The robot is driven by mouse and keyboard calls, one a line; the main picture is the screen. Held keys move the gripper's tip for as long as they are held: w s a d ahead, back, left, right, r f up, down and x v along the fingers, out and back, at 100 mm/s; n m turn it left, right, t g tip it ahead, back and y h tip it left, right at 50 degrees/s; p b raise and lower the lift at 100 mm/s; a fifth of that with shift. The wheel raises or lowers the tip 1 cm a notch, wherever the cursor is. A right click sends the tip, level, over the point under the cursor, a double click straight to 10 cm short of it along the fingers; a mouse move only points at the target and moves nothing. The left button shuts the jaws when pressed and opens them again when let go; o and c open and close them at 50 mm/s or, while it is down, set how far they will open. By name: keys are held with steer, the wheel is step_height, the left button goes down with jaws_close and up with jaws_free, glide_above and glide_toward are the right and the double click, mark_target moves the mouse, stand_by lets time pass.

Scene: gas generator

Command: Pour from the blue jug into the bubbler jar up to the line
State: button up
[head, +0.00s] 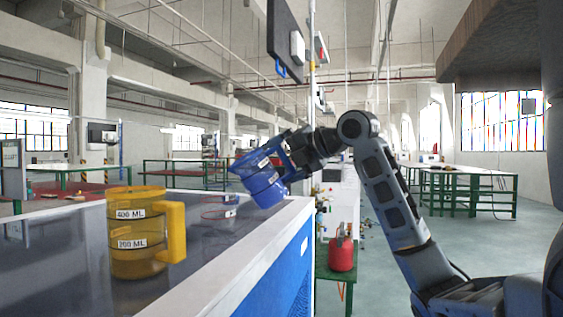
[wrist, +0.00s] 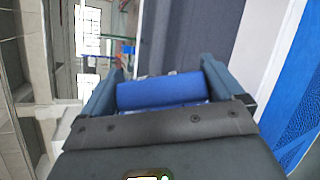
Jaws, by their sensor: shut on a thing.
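The blue jug (head: 259,180) is held in the air, tilted to the left, above the right end of the dark counter. My gripper (head: 289,160) is shut on the jug's right side, where its handle would be. In the wrist view the blue jug (wrist: 160,90) shows as a blue bar between the two fingers of my gripper (wrist: 160,86). I cannot tell how much liquid the jug holds. I cannot make out a bubbler jar with a line in either view.
The dark counter (head: 60,260) has a white edge and blue side. A red can (head: 342,252) stands on a low green table right of it.

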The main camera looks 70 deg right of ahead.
mark_target(278, 147)
steer(key=shift+w+a+r+n+g+h+p, duration=0.2)
steer(key=shift+r+n+g+p, duration=0.25)
steer(key=shift+r+p, duration=0.55)
steer(key=shift+w+a+r+n+g+h+p, duration=0.15)
steer(key=shift+r+n+g+p, duration=0.25)
steer(key=shift+r+p, duration=0.55)
stand_by(2.2)
steer(key=shift+w+a+r+n+g+h+p, duration=0.2)
steer(key=shift+w+r+n+g+p, duration=0.15)
steer(key=shift+p, duration=0.4)
steer(key=shift+w+a+r+n+g+h+p, duration=0.15)
steer(key=shift+r+g+p, duration=0.15)
steer(key=shift+r+p, duration=0.3)
steer(key=shift+w+a+r+n+g+h+p, duration=0.2)
steer(key=shift+r+n+g+p, duration=0.1)
steer(key=shift+p, duration=0.55)
stand_by(1.6)
